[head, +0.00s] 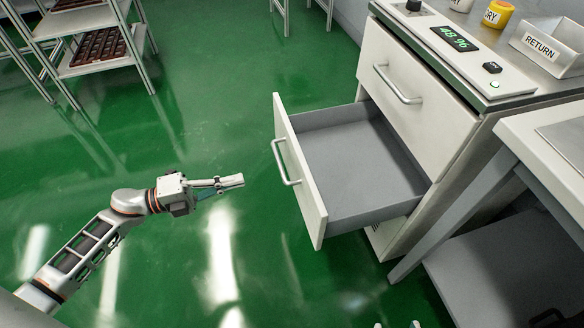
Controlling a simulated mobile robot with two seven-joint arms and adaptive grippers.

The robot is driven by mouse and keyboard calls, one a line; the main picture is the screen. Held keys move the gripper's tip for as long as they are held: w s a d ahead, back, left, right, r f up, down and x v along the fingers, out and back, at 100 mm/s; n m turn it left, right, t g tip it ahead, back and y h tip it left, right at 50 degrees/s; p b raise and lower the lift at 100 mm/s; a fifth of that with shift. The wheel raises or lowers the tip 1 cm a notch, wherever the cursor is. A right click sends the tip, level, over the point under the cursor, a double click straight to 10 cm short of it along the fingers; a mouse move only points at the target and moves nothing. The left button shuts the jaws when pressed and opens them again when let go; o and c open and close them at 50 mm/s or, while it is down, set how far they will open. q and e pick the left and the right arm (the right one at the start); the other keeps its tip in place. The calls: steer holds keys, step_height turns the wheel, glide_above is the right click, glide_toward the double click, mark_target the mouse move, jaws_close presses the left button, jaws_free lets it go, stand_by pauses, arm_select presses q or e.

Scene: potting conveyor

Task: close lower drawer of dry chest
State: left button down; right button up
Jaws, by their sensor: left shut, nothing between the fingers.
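The dry chest (420,110) stands at the right, with a closed upper drawer (415,75) and an open lower drawer. The lower drawer (308,192) is pulled far out to the left, and its grey inside looks empty. Its front carries a bar handle (284,163). My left gripper (240,181) is shut and empty, left of the drawer front and apart from it, pointing towards it. Two small pale tips at the bottom edge may belong to my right gripper (397,325); the rest is cut off.
A humidity display (454,38), a yellow jar (497,14) and a RETURN bin (550,45) are on the chest top. A white table (520,125) stands close at the right. A rack (100,70) is at the back left. Green floor (180,250) left of the drawer is clear.

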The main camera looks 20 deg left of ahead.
mark_target(300, 167)
arm_select(q)
steer(key=x, duration=0.8)
steer(key=b+x, duration=0.1)
steer(key=x, duration=0.4)
steer(key=shift+d+f, duration=0.15)
steer(key=shift+f, duration=0.1)
steer(key=shift+w+d, duration=0.15)
steer(key=shift+d, duration=0.15)
steer(key=shift+r, duration=0.1)
arm_select(e)
steer(key=shift+w+a+r, duration=0.35)
steer(key=shift+r, duration=0.25)
arm_select(q)
steer(key=b+x, duration=0.2)
steer(key=x, duration=2.7)
steer(key=shift+d+b, duration=0.2)
steer(key=shift+b, duration=0.2)
arm_select(e)
steer(key=a+m, duration=0.1)
steer(key=f+m+y, duration=0.1)
steer(key=m, duration=0.1)
steer(key=shift+s+a+f, duration=0.1)
steer(key=shift+a, duration=0.3)
arm_select(q)
steer(key=shift+r, duration=0.1)
